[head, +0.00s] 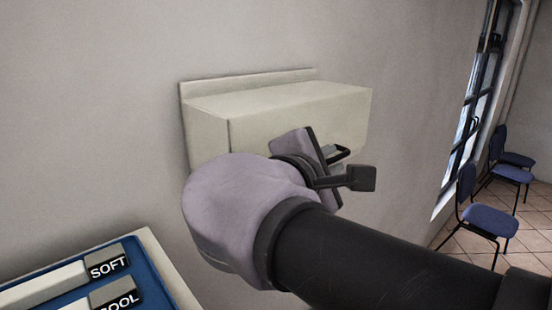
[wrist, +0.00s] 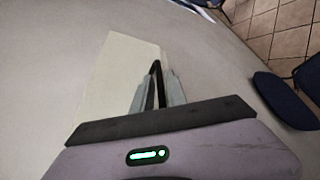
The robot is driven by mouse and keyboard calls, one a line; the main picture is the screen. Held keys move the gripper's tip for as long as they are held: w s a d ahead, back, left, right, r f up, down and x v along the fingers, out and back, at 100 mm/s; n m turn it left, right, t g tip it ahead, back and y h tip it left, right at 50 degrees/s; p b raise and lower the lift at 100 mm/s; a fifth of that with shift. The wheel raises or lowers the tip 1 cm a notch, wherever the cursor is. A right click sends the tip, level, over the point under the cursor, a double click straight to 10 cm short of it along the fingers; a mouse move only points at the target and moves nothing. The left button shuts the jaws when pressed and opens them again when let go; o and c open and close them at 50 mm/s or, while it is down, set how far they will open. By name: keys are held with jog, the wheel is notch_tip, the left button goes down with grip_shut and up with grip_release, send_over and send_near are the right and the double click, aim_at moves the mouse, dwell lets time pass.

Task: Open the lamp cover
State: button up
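The lamp cover (head: 285,115) is a cream box fixed to the wall, and its lid looks closed in the head view. Part of it also shows in the wrist view (wrist: 115,75). A black handle (head: 339,153) stands out from its front. My gripper (head: 330,152) is at the front of the cover, at this handle. In the wrist view the two grey fingers (wrist: 157,92) stand close together on either side of the black handle (wrist: 155,72) and look shut on it. My wrist hides the lower front of the cover.
A blue panel (head: 75,283) with cream keys marked SOFT and "OOL" is at the lower left. Blue chairs (head: 490,218) stand on the tiled floor at the right by a window (head: 475,100). The wall around the cover is bare.

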jog(key=shift+w+d, duration=0.1)
jog(key=shift+w, duration=0.1)
grip_shut()
dwell(1.4)
